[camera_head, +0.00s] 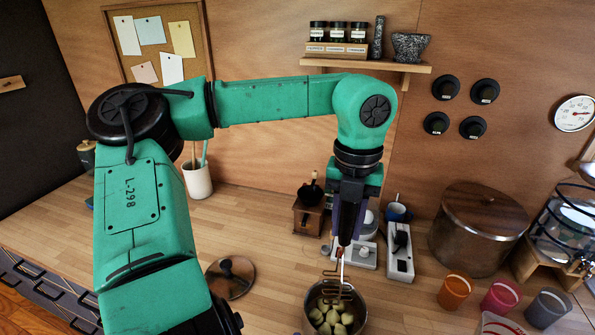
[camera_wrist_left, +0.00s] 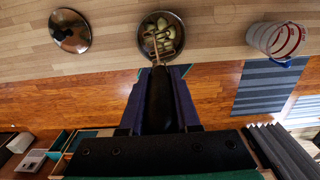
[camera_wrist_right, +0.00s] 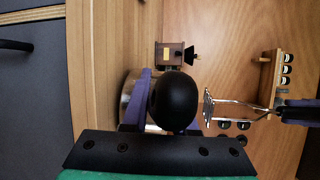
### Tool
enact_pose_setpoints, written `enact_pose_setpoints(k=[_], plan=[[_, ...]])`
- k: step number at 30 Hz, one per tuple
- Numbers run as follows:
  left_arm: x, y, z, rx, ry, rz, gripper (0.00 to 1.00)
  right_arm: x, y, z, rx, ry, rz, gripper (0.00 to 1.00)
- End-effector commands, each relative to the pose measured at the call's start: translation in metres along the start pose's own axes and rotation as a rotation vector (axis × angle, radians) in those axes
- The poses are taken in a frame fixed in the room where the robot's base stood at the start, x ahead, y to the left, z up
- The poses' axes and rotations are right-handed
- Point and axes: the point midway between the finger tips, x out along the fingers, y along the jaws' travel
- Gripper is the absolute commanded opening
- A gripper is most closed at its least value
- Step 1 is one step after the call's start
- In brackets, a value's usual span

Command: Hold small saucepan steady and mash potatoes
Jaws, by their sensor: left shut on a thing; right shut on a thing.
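The small saucepan (camera_head: 318,297) stands on the wooden counter with several pale potato pieces (camera_head: 331,318) inside. My left gripper (camera_head: 346,237) is shut on the potato masher's dark handle (camera_wrist_left: 160,95). It holds the masher head-down, with the wire head (camera_head: 337,283) above the pan. The right wrist view shows a gap between the masher head (camera_wrist_right: 208,108) and the saucepan (camera_wrist_right: 128,98). My right gripper (camera_wrist_right: 172,100) is shut on the saucepan's black handle (camera_wrist_right: 175,98), which hides much of the pan there. My right arm does not show in the head view.
A lid (camera_head: 230,278) lies left of the pan. A coffee grinder (camera_head: 308,213) and a white appliance (camera_head: 400,252) stand behind. A large pot (camera_head: 478,230) and several coloured cups (camera_head: 455,290) stand to the right. A wall shelf (camera_head: 370,66) is above.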

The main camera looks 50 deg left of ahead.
Motion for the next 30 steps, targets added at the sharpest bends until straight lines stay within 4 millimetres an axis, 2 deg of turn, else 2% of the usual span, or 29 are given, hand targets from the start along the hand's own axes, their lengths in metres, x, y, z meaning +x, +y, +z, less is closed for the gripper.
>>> enact_pose_setpoints(k=[4, 30], plan=[[-0.0005, 0.0, 0.0, 0.0, 0.0, 0.0, 0.0, 0.0007, -0.0046, -0.0004, -0.005, 0.001, -0.011, 0.0], [-0.0013, -0.0001, 0.0, 0.0, 0.0, 0.0, 0.0, 0.0013, 0.0019, -0.0011, -0.003, 0.001, -0.008, 0.0]])
